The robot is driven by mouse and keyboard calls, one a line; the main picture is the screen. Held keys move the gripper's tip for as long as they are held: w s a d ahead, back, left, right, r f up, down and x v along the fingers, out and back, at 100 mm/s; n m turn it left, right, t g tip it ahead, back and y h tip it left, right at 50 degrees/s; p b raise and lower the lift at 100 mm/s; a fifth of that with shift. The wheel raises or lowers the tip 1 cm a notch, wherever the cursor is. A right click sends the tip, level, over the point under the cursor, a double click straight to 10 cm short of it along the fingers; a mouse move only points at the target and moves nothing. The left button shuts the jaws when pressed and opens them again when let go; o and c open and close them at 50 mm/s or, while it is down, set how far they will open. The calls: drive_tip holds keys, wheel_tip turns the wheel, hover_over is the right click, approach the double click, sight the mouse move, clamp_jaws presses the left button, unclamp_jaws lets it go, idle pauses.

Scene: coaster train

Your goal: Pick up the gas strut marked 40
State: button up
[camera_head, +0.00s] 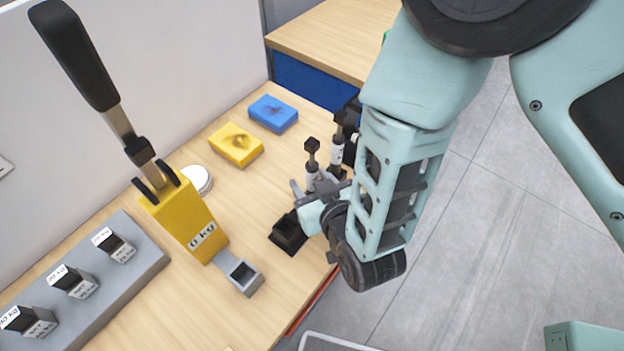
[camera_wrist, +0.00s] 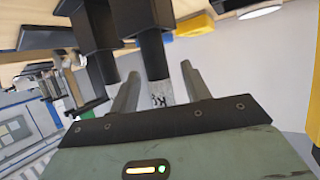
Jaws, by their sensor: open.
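Two upright gas struts with black ends and pale labelled bodies stand at the table's right side, a nearer one (camera_head: 312,163) and a farther one (camera_head: 337,152). Their markings are too small to read in the head view. My gripper (camera_head: 316,187) is open at the nearer strut. In the wrist view, a strut (camera_wrist: 162,92) with a white label ending in "Kg" is between the open fingers of my gripper (camera_wrist: 160,88); its number is not legible. I cannot tell which strut is marked 40. My arm hides part of this area.
A yellow lever device (camera_head: 184,220) reading "0 kg" has a grey socket (camera_head: 242,275). A grey rack (camera_head: 135,262) with several labelled black-topped blocks is at left. Yellow (camera_head: 236,145) and blue (camera_head: 273,113) blocks lie behind.

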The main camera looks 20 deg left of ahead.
clamp_jaws()
drive_tip(key=shift+r, duration=0.1)
